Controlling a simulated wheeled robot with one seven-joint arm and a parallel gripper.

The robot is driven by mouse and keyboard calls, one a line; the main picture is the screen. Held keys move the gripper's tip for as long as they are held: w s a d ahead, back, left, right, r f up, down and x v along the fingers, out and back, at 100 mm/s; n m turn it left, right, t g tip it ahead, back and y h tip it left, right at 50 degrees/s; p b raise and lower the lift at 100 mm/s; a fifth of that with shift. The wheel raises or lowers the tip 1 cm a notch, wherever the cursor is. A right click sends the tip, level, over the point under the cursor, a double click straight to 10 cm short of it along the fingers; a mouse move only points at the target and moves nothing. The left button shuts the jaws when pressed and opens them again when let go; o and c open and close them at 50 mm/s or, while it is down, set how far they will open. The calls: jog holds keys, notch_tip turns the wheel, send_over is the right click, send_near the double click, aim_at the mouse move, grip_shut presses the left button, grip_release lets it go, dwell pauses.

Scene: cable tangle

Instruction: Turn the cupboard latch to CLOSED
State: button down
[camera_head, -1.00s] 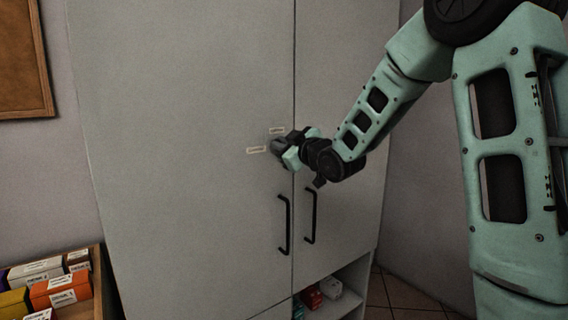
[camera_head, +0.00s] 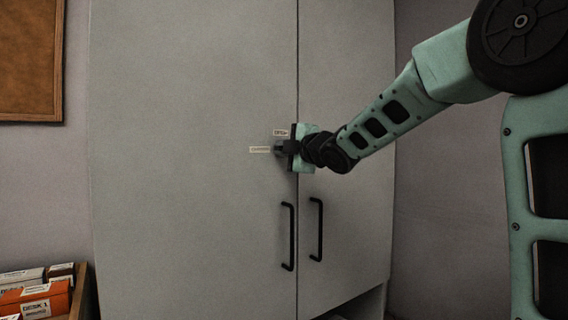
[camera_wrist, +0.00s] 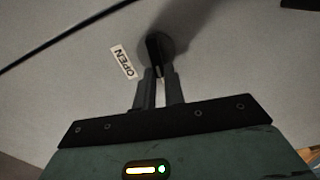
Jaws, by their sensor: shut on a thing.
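The cupboard latch (camera_wrist: 165,42) is a dark round disc with a slim dark lever, on the grey cupboard's left door. In the head view the latch (camera_head: 279,146) is small and partly covered by my gripper (camera_head: 286,148). In the wrist view my gripper (camera_wrist: 159,76) is shut on the lever, one finger on each side. A label reading OPEN (camera_wrist: 123,62) lies beside the disc; it also shows above the latch in the head view (camera_head: 280,133). A second label (camera_head: 260,149), too small to read surely, lies left of the latch. The lever's exact angle is hard to tell.
Two black bar handles, left (camera_head: 288,236) and right (camera_head: 316,229), hang below the latch beside the door seam. Both cupboard doors look shut. Boxes (camera_head: 40,300) stand at the lower left, and a brown board (camera_head: 30,60) hangs on the wall.

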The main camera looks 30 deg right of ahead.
jog(key=shift+f+n+b, duration=0.15)
jog(key=shift+n+b, duration=0.45)
jog(key=shift+b, duration=0.05)
jog(key=c, duration=1.5)
grip_release()
jog(key=shift+s, duration=0.1)
jog(key=s, duration=1.1)
jog(key=shift+s+d+p, duration=0.15)
jog(key=shift+s+p, duration=0.15)
jog(key=shift+s, duration=0.1)
